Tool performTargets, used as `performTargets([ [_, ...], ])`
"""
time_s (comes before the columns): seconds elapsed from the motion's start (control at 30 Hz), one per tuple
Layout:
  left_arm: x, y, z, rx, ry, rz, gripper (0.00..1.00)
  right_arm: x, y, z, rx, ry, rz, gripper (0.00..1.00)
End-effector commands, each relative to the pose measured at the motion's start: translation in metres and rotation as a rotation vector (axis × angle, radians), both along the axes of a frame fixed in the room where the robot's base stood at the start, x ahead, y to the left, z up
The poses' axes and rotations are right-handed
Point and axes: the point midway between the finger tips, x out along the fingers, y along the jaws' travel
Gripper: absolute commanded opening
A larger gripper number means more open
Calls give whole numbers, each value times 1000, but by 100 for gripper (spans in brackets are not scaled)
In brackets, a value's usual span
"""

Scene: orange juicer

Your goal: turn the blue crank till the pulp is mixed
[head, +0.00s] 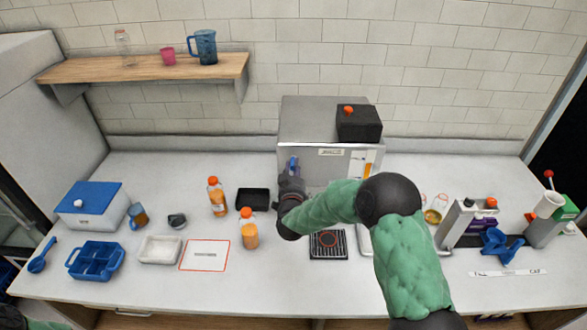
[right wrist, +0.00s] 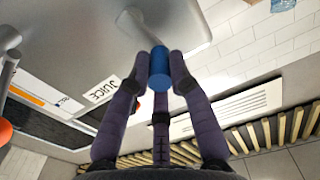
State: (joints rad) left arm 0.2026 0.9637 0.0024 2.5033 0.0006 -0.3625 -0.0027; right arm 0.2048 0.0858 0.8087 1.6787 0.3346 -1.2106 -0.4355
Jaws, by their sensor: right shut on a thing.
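The blue crank (head: 293,163) is on the front of the silver juicer (head: 310,125), left of centre. My right gripper (head: 291,178) is at the crank, and its hand and wrist cover part of the juicer's front. In the right wrist view, the dark fingers of my right gripper (right wrist: 159,66) close around the crank's blue handle (right wrist: 160,76). A pale metal arm joins the handle to the juicer's grey front (right wrist: 110,30). An orange-filled window (head: 368,160) shows at the front's right side. I see no pulp clearly. My left gripper is out of view.
A black box with an orange knob (head: 360,124) sits on the juicer. Orange-capped bottles (head: 250,229) and a black tray (head: 253,199) stand to the left. A drip grate (head: 328,246) lies below the front. My right arm spans the counter's (head: 300,284) right-centre.

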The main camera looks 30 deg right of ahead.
Motion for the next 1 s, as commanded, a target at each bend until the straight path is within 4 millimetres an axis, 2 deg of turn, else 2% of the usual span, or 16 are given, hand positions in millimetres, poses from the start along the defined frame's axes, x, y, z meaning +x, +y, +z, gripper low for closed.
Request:
performTargets([
  [0.5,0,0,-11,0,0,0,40,9,15,-7,-355,217,1,0],
  [0.93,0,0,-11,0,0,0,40,10,16,-7,-395,242,1,0],
  [0.97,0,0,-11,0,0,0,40,10,16,-7,-395,242,1,27],
  [1.0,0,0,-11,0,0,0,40,10,16,-7,-395,242,1,38],
])
